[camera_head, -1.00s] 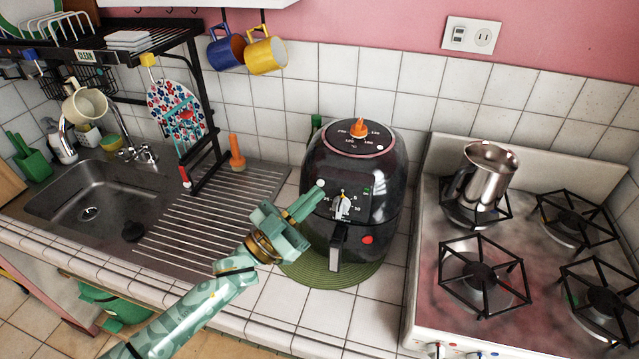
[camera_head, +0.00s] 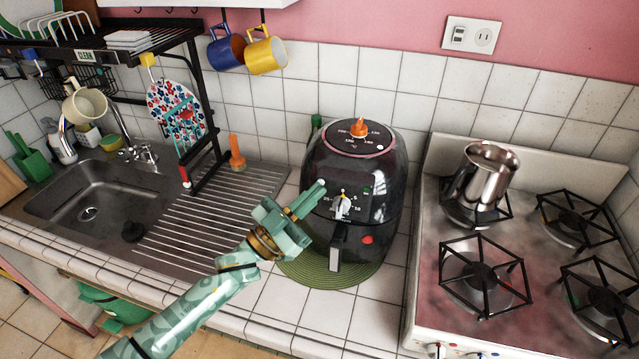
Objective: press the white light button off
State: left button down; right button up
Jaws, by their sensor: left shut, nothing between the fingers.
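A black air fryer (camera_head: 385,205) stands on a green round mat (camera_head: 367,277) on the tiled counter. Its front panel has a white dial (camera_head: 343,205), a small green light (camera_head: 366,190) and a red round light (camera_head: 367,240). A small pale spot shows at the panel's left side, right by my fingertips; it may be the white light button, mostly hidden by them. My left gripper (camera_head: 317,190) is shut and empty, its fingers pointing up and right at the panel. I cannot tell if they touch it. My right gripper is not in view.
A stove with black burner grates (camera_head: 484,278) and a steel pot (camera_head: 485,180) is at the right. A sink (camera_head: 85,195) and ribbed drainboard (camera_head: 215,215) lie at the left, under a black rack (camera_head: 120,50). A wall plate (camera_head: 471,36) with a switch is at the back.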

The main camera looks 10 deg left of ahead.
pick_arm(q)
jog(key=shift+w, duration=0.1)
dwell(0.3)
jog(key=shift+s+p, duration=0.3)
jog(key=shift+s, duration=0.3)
jog(key=s+p, duration=0.2)
jog(key=s, duration=0.4)
jog(key=shift+a, duration=0.15)
